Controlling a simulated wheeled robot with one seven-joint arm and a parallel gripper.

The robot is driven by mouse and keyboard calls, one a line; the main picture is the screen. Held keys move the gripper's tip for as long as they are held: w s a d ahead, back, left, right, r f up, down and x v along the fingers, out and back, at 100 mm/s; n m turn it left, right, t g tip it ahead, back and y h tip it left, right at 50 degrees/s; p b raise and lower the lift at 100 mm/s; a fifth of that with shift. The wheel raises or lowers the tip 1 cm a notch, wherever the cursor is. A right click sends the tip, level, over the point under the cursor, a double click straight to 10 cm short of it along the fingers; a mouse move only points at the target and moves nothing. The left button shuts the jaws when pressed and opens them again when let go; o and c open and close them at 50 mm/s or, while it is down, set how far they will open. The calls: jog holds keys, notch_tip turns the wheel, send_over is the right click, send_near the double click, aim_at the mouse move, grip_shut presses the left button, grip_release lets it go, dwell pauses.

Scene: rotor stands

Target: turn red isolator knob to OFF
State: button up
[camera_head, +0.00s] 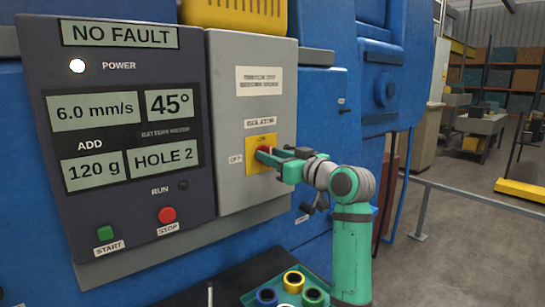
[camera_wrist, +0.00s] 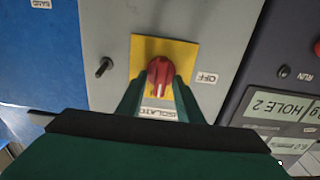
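The red isolator knob (camera_head: 262,154) sits on a yellow plate (camera_head: 252,164) on the grey panel box. The OFF label (camera_head: 236,159) is left of the plate in the head view. In the wrist view, the knob (camera_wrist: 160,72) is at centre on its yellow plate (camera_wrist: 188,50), and the OFF label (camera_wrist: 207,77) is to its right. My gripper (camera_head: 272,154) is at the knob. In the wrist view, its two green fingers (camera_wrist: 159,84) stand on either side of the knob, with a gap between them. I cannot tell whether they press on it. The fingers partly hide the knob in the head view.
A dark control panel (camera_head: 127,200) with displays, a green START button (camera_head: 106,233) and a red STOP button (camera_head: 167,214) is at left. A black latch (camera_wrist: 104,67) juts from the grey box. A tray (camera_head: 251,299) of coloured rings is below. Open floor is at right.

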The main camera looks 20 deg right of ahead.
grip_shut()
jog(key=shift+n, duration=0.3)
jog(key=shift+s+a+f+n, duration=0.1)
jog(key=shift+f+n, duration=0.05)
jog(key=shift+n, duration=2.7)
jog(key=shift+w+a+f+n, duration=0.1)
jog(key=shift+n, duration=2.8)
jog(key=shift+s+a+f+n, duration=0.1)
jog(key=shift+f+n, duration=0.05)
jog(key=shift+n, duration=2.7)
